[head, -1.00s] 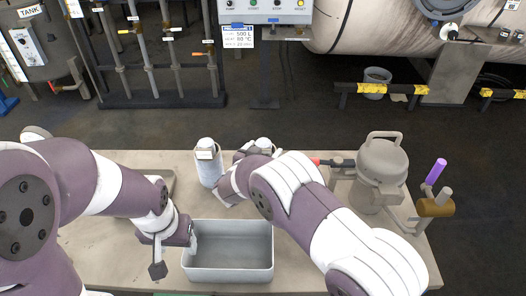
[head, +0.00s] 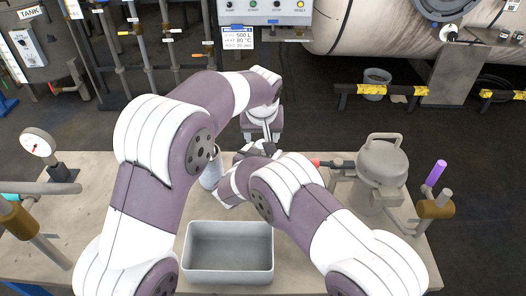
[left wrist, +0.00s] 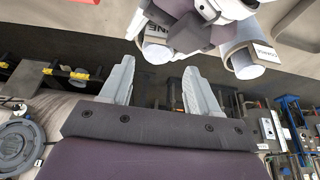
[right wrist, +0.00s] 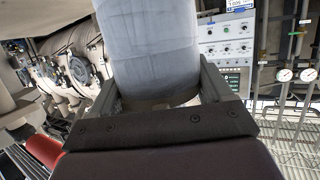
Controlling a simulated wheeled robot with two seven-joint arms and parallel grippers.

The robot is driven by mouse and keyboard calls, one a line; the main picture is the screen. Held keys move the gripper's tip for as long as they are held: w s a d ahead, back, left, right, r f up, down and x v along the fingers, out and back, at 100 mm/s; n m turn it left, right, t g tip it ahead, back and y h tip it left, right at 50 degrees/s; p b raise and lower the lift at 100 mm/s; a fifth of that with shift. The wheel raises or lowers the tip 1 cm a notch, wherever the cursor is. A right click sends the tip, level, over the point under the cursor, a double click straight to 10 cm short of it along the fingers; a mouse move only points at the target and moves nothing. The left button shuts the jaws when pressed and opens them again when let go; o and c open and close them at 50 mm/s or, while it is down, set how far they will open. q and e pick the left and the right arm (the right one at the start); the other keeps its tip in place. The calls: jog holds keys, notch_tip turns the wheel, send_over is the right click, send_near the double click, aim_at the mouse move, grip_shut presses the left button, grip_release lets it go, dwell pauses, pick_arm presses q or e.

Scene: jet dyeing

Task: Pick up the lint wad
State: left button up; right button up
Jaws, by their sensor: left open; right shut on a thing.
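I cannot pick out the lint wad in any view. My left gripper (head: 265,137) is above the back edge of the worktable, close to my right gripper. In the left wrist view its two fingers (left wrist: 158,88) are apart with nothing between them. My right gripper (right wrist: 155,82) is shut on a whitish-grey cylinder (right wrist: 152,40) that fills the space between its fingers. In the head view my arms largely hide it. A white bottle (head: 210,174) stands left of my right forearm, partly covered.
An empty grey tray (head: 228,276) sits at the front of the worktable (head: 305,272). A lidded grey pot (head: 382,165) stands at the right, beside a purple-topped handle (head: 436,172). A dial gauge (head: 38,143) is at the left. A control panel (head: 265,12) stands behind.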

pick_arm(q)
jog(key=x, duration=0.6)
jog(key=shift+w+d, duration=0.1)
jog(key=shift+d, duration=0.1)
jog(key=shift+r, duration=0.1)
jog(key=c, duration=0.8)
notch_tip(320, 180, up, 10)
pick_arm(e)
jog(key=o, duration=1.1)
